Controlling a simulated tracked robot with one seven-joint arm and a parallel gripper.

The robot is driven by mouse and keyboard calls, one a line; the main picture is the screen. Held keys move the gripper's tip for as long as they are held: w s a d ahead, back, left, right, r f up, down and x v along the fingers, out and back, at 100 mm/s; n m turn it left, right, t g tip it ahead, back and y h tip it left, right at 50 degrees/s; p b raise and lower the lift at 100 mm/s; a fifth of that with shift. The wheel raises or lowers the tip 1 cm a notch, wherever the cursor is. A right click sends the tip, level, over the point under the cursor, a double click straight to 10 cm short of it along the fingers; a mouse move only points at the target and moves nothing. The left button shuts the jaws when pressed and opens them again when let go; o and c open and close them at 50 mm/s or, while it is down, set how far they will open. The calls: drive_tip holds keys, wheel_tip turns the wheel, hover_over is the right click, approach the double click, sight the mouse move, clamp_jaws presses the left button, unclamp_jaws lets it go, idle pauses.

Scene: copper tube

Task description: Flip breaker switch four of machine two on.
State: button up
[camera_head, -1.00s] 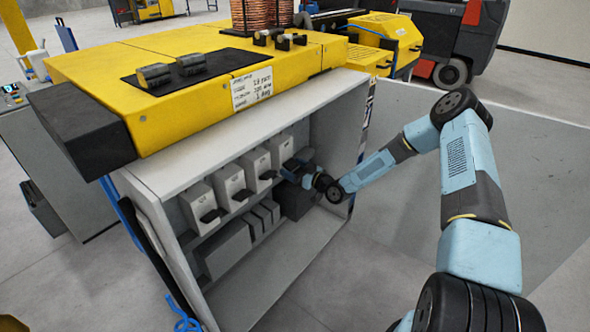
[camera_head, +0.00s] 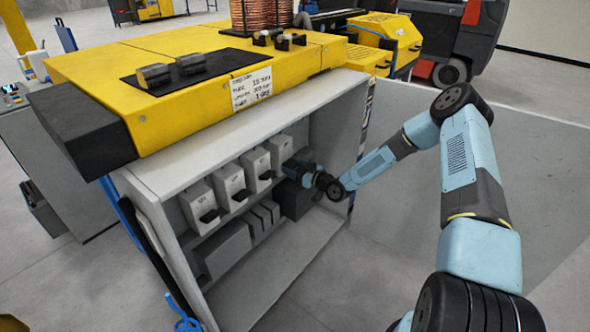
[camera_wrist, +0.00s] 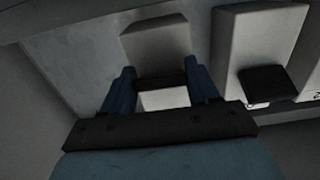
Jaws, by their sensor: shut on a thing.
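An open grey cabinet (camera_head: 160,185) under the yellow machine (camera_head: 200,62) holds a row of pale breaker boxes with dark switch handles. My gripper (camera_head: 293,166) is at the rightmost breaker (camera_head: 280,147), the farthest from the camera. In the wrist view that breaker (camera_wrist: 157,38) is straight ahead, and the blue fingers of my gripper (camera_wrist: 161,88) are on both sides of its dark handle (camera_wrist: 156,79), shut on it. The neighbouring breaker (camera_wrist: 255,45) is to the right, with its handle (camera_wrist: 265,80) apart from my fingers. The breaker labels are too small to read.
Dark grey boxes (camera_head: 226,250) stand on the lower shelf below the breakers. The cabinet's open door (camera_head: 470,175) stands behind my arm on the right. The floor in front (camera_head: 350,285) is clear.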

sight(289, 162)
drive_tip(key=shift+a+r, duration=0.1)
wheel_tip(289, 162, up, 2)
drive_tip(key=g+h, duration=0.2)
drive_tip(key=h, duration=0.1)
drive_tip(key=shift+r+g+h, duration=0.1)
drive_tip(key=shift+g+h, duration=0.2)
drive_tip(key=shift+g, duration=0.1)
drive_tip(key=shift+a+r+g+h, duration=0.1)
drive_tip(key=shift+r+g+h, duration=0.4)
drive_tip(key=shift+g+h, duration=0.35)
drive_tip(key=shift+a+r+g+h, duration=0.1)
drive_tip(key=shift+r+g+h, duration=0.45)
drive_tip(key=shift+h, duration=0.5)
drive_tip(key=o, duration=0.8)
drive_tip(key=shift+a, duration=0.1)
drive_tip(key=shift+o, duration=1.3)
drive_tip(key=shift+w+f, duration=0.1)
drive_tip(key=shift+f, duration=0.1)
drive_tip(key=shift+d, duration=0.2)
